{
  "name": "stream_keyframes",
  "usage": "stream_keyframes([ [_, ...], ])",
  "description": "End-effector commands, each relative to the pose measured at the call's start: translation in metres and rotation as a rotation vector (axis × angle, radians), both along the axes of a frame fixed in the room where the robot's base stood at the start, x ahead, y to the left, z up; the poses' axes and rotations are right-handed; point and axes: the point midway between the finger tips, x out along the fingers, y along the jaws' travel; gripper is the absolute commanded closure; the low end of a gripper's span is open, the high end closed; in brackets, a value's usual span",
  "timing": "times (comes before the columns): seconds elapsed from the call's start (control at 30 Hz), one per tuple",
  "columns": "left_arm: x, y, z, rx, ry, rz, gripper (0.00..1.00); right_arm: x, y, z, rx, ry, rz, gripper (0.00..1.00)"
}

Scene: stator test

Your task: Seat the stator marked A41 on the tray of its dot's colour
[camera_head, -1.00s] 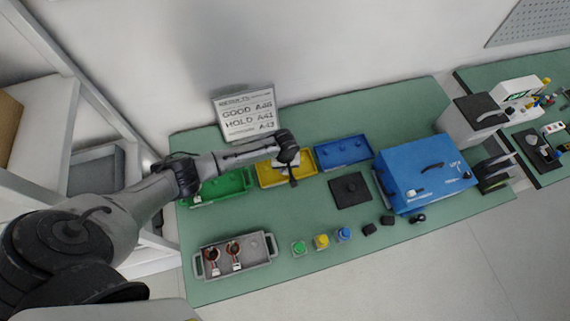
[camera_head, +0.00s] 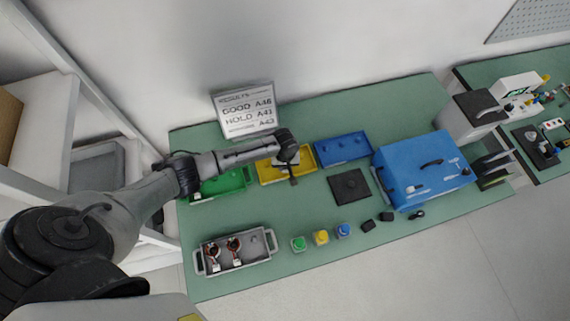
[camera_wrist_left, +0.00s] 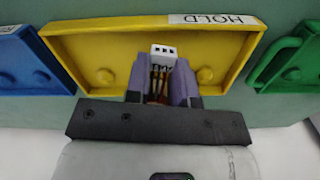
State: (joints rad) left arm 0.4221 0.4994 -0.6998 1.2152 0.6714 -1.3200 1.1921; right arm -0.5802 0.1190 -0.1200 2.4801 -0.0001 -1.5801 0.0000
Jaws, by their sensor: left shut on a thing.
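My left gripper (camera_head: 291,174) is over the yellow tray (camera_head: 264,179) in the head view. In the left wrist view my left gripper (camera_wrist_left: 161,88) is shut on a stator (camera_wrist_left: 160,78) with a white connector (camera_wrist_left: 163,52) and copper-coloured wires. The yellow tray (camera_wrist_left: 95,42) is behind it, labelled HOLD (camera_wrist_left: 212,19), with round studs on its floor. My right gripper is out of view.
A results sign (camera_head: 247,110) reads HOLD A41. The green tray (camera_head: 222,185) and blue tray (camera_head: 343,150) flank the yellow one. A grey bin (camera_head: 259,259) holds two stators (camera_head: 224,250). Coloured buttons (camera_head: 321,238) and a blue machine (camera_head: 422,172) stand to the right.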

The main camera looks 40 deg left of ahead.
Motion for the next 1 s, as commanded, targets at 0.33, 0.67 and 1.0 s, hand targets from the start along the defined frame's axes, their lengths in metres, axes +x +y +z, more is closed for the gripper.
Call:
stream_keyframes([
  [0.33,0.0,0.0,-0.011,-0.001,-0.001,0.001,1.0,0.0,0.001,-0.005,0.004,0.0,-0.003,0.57],
  [0.67,0.0,0.0,-0.014,-0.001,-0.001,0.0,1.0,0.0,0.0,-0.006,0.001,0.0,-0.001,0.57],
  [1.0,0.0,0.0,-0.015,-0.001,0.001,0.001,1.0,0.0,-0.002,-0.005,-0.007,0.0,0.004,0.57],
])
